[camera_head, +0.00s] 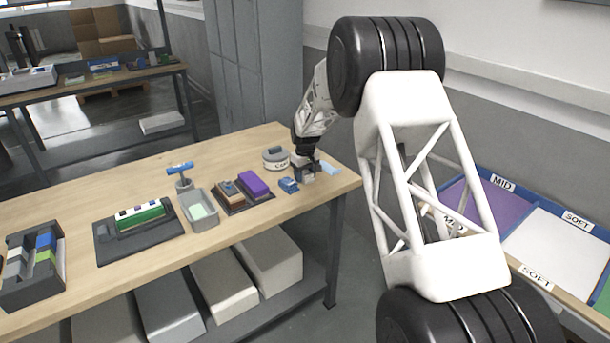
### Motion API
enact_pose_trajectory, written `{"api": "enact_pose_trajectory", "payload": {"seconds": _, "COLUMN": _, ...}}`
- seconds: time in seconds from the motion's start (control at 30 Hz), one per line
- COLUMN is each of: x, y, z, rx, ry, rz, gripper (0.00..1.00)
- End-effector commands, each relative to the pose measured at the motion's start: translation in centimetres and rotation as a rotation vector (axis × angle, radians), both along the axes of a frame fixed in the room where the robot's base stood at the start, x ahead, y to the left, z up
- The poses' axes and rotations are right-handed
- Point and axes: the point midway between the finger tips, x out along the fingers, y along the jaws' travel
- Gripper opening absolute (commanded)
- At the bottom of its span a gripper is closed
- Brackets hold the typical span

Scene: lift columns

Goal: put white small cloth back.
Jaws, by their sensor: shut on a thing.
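My gripper (304,174) is at the far right end of the wooden table, low over its top. It is shut on a small pale thing (309,178), which looks like the white small cloth. The fingers hide most of it, and I cannot tell whether it touches the table. A light blue flat piece (329,168) lies just right of the gripper. A small blue block (288,185) sits just left of it.
A round grey container (275,157) stands behind and left of the gripper. A dark tray with a purple block (252,184), a grey bin (201,212) and a blue-handled tool (180,170) stand further left. Labelled panels (546,248) are on the right. The table's front right corner is clear.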

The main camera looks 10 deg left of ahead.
Motion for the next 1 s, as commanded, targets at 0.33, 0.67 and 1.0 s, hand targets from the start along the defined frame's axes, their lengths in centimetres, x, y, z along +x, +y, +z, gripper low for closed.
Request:
{"api": "enact_pose_trajectory", "payload": {"seconds": 0.33, "x": 0.0, "y": 0.0, "z": -0.3, "rx": 0.0, "ry": 0.0, "rz": 0.0, "gripper": 0.74}}
{"api": "enact_pose_trajectory", "payload": {"seconds": 0.67, "x": 0.0, "y": 0.0, "z": -0.2, "rx": 0.0, "ry": 0.0, "rz": 0.0, "gripper": 0.78}}
{"api": "enact_pose_trajectory", "payload": {"seconds": 1.0, "x": 0.0, "y": 0.0, "z": 1.9, "rx": 0.001, "ry": -0.002, "rz": 0.0, "gripper": 0.78}}
